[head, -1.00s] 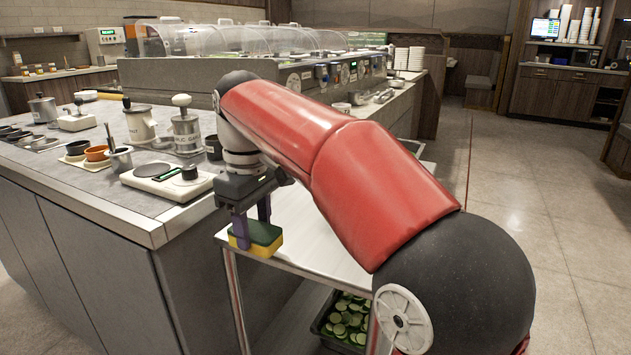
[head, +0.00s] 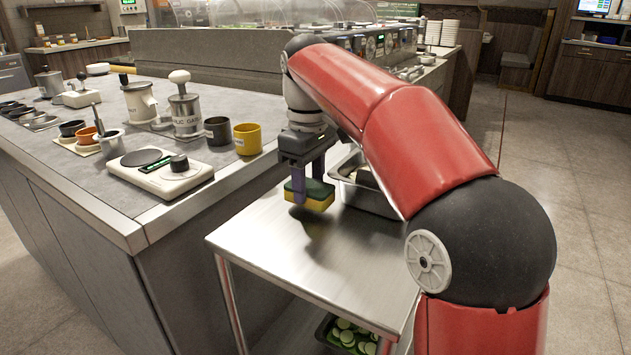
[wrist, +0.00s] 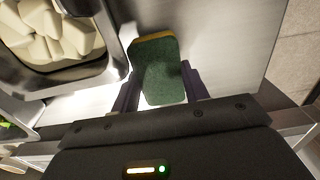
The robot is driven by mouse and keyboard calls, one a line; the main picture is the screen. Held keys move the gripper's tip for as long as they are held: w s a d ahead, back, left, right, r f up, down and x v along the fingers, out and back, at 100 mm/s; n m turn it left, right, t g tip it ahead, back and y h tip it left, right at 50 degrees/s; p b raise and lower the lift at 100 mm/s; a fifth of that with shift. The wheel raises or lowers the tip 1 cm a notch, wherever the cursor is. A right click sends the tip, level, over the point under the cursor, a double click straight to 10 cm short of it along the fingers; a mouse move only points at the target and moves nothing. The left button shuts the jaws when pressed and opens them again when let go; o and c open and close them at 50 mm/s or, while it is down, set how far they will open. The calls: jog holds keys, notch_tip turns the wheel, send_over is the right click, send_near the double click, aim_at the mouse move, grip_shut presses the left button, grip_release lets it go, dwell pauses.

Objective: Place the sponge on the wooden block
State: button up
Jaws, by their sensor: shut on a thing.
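The sponge (head: 312,199), green on one side and yellow on the other, is held between the two purple fingers of my gripper (head: 309,185). It hangs above the steel trolley top (head: 345,262), with a dark shadow below it. In the wrist view the sponge (wrist: 160,80) lies between the fingers, its green face towards the camera and a yellow edge at the far end. My gripper is shut on it. I cannot make out a wooden block in either view; my arm hides part of the scene.
A steel pan (head: 366,197) stands on the trolley behind my gripper; the wrist view shows pale chunks (wrist: 55,30) in it. The counter at left holds a scale (head: 160,172), a yellow mug (head: 248,139) and several pots. The trolley's near part is clear. Sliced greens (head: 350,335) sit on the lower shelf.

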jog(key=shift+w+d+f+b, duration=0.2)
jog(key=shift+w+f+b, duration=0.1)
jog(key=shift+f+b, duration=0.45)
jog(key=shift+s+a+f, duration=0.1)
jog(key=shift+s+a, duration=0.1)
jog(key=shift+s, duration=0.05)
jog(key=o, duration=1.1)
